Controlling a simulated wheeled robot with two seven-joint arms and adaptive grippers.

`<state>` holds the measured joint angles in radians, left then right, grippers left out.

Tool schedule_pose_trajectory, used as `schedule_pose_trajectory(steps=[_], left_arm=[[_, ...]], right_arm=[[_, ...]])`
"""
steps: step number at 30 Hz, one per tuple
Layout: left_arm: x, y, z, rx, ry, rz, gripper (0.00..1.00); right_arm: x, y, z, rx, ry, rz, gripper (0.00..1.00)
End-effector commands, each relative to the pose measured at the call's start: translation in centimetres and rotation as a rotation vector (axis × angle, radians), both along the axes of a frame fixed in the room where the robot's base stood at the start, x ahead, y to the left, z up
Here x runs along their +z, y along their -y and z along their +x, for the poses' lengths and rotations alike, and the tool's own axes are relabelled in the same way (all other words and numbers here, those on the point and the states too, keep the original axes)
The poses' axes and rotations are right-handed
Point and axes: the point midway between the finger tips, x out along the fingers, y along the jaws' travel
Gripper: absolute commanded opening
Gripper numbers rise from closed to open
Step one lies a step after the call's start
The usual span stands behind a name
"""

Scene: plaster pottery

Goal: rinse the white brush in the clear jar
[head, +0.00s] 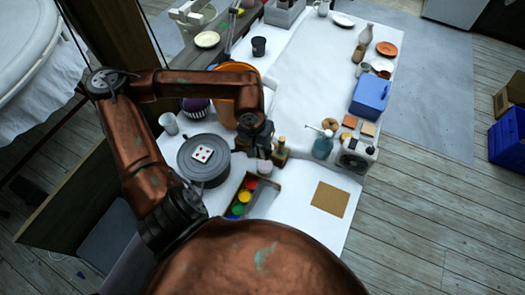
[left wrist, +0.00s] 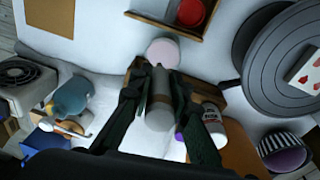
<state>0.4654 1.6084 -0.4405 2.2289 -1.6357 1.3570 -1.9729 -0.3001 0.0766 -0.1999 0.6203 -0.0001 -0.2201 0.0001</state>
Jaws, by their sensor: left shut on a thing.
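My left gripper (head: 263,148) is over the table, behind the paint box. In the left wrist view its dark fingers (left wrist: 157,86) are shut on a pale grey-white cylinder (left wrist: 160,108) with a darker band, which looks like the white brush. Its bristles cannot be made out. A small pale pinkish round vessel (head: 264,167) stands just in front of the gripper. It shows beyond the held piece's end in the left wrist view (left wrist: 162,50). It may be the clear jar; I cannot tell whether the brush touches it. My right gripper is not in view.
A paint box (head: 257,206) with several coloured pots lies in front. A grey turntable (head: 196,172) with a card is at left. A small bottle (head: 281,152) stands close right of the gripper; a blue spray bottle (head: 323,145) is farther right. Bare cloth lies around the brown square (head: 330,198).

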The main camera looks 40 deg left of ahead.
Motion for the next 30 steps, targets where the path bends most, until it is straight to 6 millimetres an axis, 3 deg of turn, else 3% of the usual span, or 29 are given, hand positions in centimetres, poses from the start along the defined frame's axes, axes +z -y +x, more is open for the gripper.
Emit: schedule_pose_trajectory(steps=[7,16,30], left_arm=[[0.5,0.0,0.0,0.000,0.001,0.000,0.00],[3.0,0.0,0.0,-0.001,0.002,0.000,0.00],[3.0,0.0,0.0,0.000,0.000,0.000,0.00]], right_arm=[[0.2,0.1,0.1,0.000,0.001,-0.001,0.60],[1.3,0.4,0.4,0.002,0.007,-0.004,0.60],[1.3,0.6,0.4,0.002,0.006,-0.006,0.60]])
